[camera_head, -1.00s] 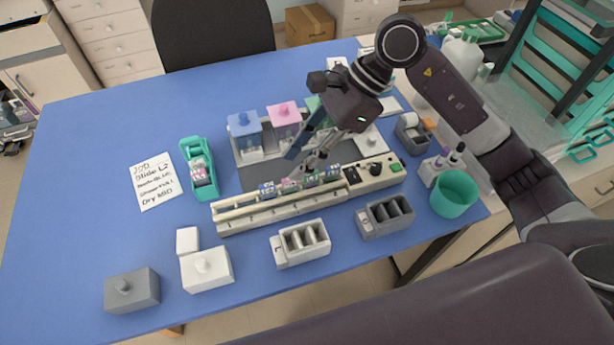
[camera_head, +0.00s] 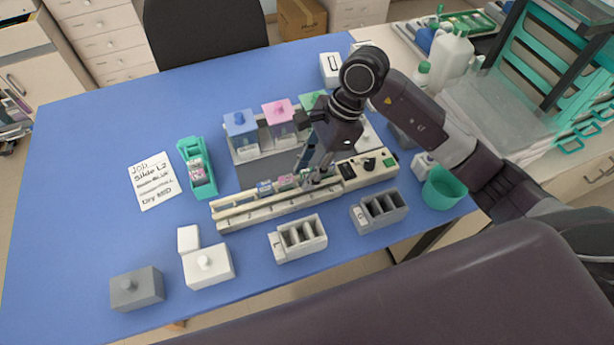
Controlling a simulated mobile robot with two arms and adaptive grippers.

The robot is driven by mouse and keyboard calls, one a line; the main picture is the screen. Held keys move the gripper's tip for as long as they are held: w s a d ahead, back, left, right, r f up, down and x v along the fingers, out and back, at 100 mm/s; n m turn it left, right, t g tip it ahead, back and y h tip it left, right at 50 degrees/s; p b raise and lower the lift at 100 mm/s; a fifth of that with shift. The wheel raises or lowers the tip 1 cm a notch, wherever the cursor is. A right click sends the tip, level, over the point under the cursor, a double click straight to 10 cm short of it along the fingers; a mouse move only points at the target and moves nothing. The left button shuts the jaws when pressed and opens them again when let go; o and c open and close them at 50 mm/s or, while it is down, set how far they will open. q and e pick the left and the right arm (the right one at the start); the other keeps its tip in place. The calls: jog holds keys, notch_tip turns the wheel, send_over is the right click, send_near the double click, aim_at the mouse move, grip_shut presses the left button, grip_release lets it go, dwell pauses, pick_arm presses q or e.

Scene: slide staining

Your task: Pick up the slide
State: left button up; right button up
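Several small slides with coloured ends stand in the long cream slotted rail (camera_head: 240,217) at the middle of the blue table. A blue-green one (camera_head: 265,186) and a pink one (camera_head: 286,182) show left of my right gripper (camera_head: 312,178). The gripper points down over the rail from the upper right, its fingertips close to the slides at the rail's right part. The fingers partly hide the slides there, and I cannot tell whether they are open, shut or touching one. My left gripper is out of view.
Blue-, pink- and green-lidded jars (camera_head: 278,120) stand behind the rail. A white slotted box (camera_head: 300,240) and a grey one (camera_head: 380,210) stand in front. A teal cup (camera_head: 443,188) is at right; a teal slide holder (camera_head: 197,168) and note (camera_head: 155,182) are left.

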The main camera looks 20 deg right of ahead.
jog(key=shift+c, duration=0.5)
grip_shut()
jog(key=shift+r, duration=0.1)
